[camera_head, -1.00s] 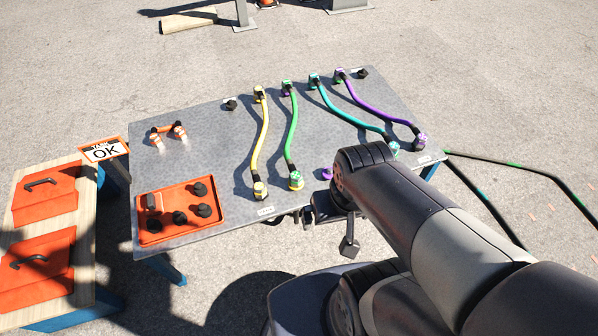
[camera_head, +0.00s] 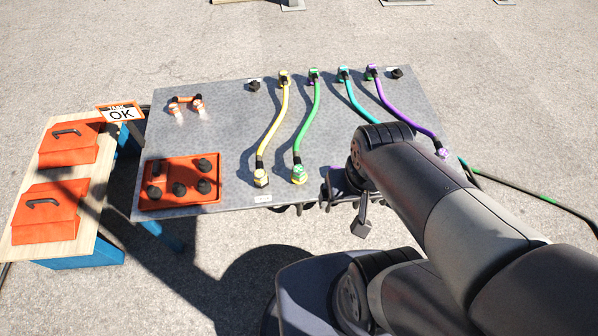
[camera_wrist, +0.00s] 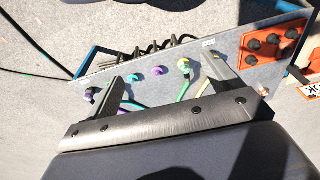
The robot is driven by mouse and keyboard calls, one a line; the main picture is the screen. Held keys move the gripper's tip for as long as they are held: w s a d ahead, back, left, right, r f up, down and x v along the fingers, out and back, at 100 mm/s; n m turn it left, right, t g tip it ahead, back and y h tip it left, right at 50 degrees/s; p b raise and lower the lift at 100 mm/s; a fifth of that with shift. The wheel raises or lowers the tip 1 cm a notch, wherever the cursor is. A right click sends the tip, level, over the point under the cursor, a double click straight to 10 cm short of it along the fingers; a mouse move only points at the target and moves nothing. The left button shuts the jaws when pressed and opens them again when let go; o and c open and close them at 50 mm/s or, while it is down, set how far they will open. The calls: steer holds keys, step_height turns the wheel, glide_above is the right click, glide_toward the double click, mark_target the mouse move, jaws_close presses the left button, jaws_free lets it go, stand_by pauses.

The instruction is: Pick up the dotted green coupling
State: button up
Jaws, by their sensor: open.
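The dotted green coupling (camera_head: 299,174) is at the near end of the green hose (camera_head: 306,125), close to the table's front edge. It also shows in the wrist view (camera_wrist: 184,65), between the finger lines and nearer the right finger. My gripper (camera_wrist: 165,69) is open, its two fingers apart with nothing held. It is above and apart from the coupling. In the head view my arm hides most of the gripper, which is right of the coupling.
A yellow coupling (camera_head: 261,178) stands close left of the green one. A teal hose (camera_head: 358,100) and a purple hose (camera_head: 400,113) run to the right, partly behind my arm. An orange tray (camera_head: 180,205) with black parts is at left on the grey table (camera_head: 230,130).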

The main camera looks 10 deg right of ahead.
steer(key=shift+g, duration=0.5)
steer(key=w+f+b, duration=0.3)
steer(key=w, duration=0.2)
steer(key=w+a+f+b, duration=0.1)
steer(key=w+f+b, duration=0.3)
steer(key=w, duration=0.2)
steer(key=w+a+f+b, duration=0.1)
steer(key=w+f+b, duration=0.2)
steer(key=w+b, duration=0.1)
steer(key=shift+w+f, duration=0.4)
steer(key=shift+w, duration=0.25)
steer(key=c, duration=0.4)
steer(key=shift+o, duration=0.2)
steer(key=b, duration=1)
glide_above(299, 168)
step_height(299, 168, down, 18)
steer(key=shift+g, duration=0.4)
steer(key=f, duration=0.3)
steer(key=f+b, duration=0.1)
steer(key=f, duration=0.1)
steer(key=shift+s+d+f, duration=0.1)
steer(key=shift+s+f, duration=0.25)
steer(key=shift+w+a+f+b, duration=0.15)
steer(key=shift+f+b, duration=0.3)
steer(key=shift+f, duration=0.8)
steer(key=shift+w+a+f+b, duration=0.15)
steer(key=shift+f+b, duration=0.25)
steer(key=shift+f, duration=0.85)
